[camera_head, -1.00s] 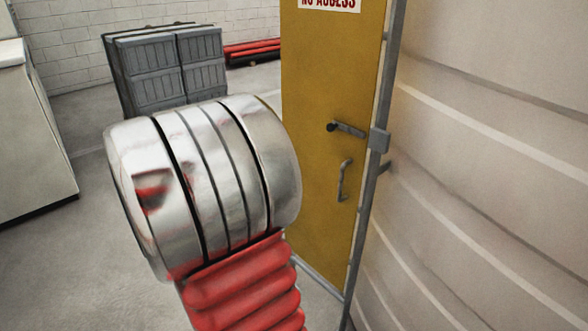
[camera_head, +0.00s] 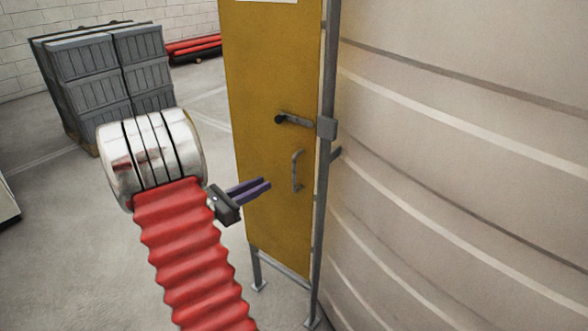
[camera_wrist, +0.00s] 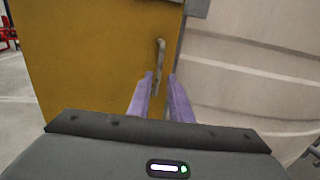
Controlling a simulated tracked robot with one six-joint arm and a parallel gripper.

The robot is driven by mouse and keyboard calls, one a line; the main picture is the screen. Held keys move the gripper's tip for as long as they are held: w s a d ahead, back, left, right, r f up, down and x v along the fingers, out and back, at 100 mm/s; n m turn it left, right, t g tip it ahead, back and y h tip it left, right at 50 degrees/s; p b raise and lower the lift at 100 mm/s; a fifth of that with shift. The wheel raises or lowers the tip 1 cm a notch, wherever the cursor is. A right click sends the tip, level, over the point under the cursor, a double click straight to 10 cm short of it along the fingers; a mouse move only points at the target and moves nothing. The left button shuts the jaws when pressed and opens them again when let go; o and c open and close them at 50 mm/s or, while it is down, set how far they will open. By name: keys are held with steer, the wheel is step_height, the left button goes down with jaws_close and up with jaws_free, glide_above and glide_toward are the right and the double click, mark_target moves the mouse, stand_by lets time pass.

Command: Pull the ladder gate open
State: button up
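The ladder gate (camera_head: 265,75) is a tall yellow panel in a grey frame, standing shut against its post (camera_head: 327,70). It carries a dark latch lever (camera_head: 294,120) and, below that, a grey vertical pull handle (camera_head: 296,171). My gripper (camera_head: 267,185) has two purple fingers and is a little left of the pull handle in the head view. In the wrist view the gripper (camera_wrist: 160,78) is open and empty, its fingers pointing at the gate (camera_wrist: 85,50). The pull handle (camera_wrist: 160,62) shows between the fingertips, beyond them. Contact cannot be told.
A large pale ribbed tank (camera_head: 460,150) fills the right side, close beside the gate post. Grey stacked crates (camera_head: 105,75) stand at the back left, with red pipes (camera_head: 195,44) beyond. The floor left of the gate is clear.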

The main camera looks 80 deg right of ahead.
steer(key=x, duration=1.3)
steer(key=shift+s+d, duration=0.2)
steer(key=shift+d, duration=0.15)
steer(key=shift+c, duration=0.4)
jaws_close()
